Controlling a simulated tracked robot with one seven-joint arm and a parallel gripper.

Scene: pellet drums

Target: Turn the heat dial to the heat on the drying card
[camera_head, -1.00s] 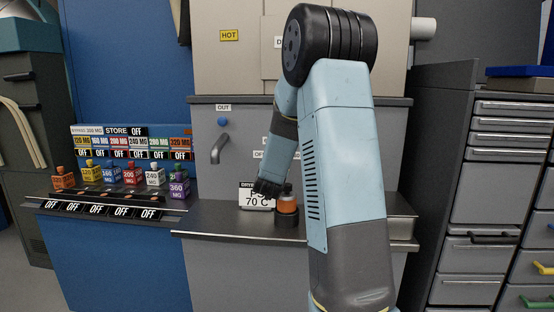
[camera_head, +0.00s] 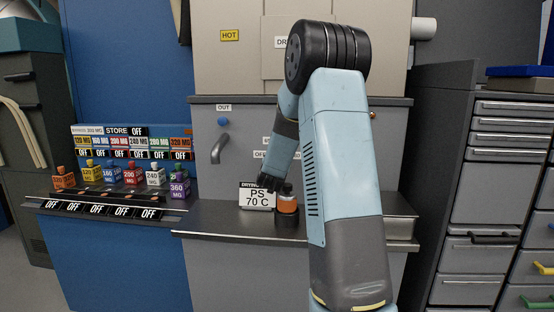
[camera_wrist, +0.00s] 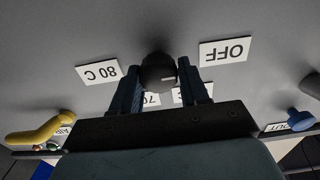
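The heat dial is a dark round knob (camera_wrist: 158,72) on the grey panel in the wrist view. A small white mark shows at its right side, toward the OFF label (camera_wrist: 224,51); its exact setting is unclear. An 80 C label (camera_wrist: 99,72) is at the left. A label seeming to read 70 (camera_wrist: 151,99) is partly hidden, as is another beside it. My gripper (camera_wrist: 161,76) is open, its fingers on either side of the knob with gaps visible. In the head view my gripper (camera_head: 269,184) covers the dial. The drying card (camera_head: 257,200) reads PS, 70 C.
A blue knob (camera_head: 223,122) and a grey spout (camera_head: 219,148) are left of my arm. A yellow handle (camera_wrist: 42,131) is at the wrist view's left edge.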

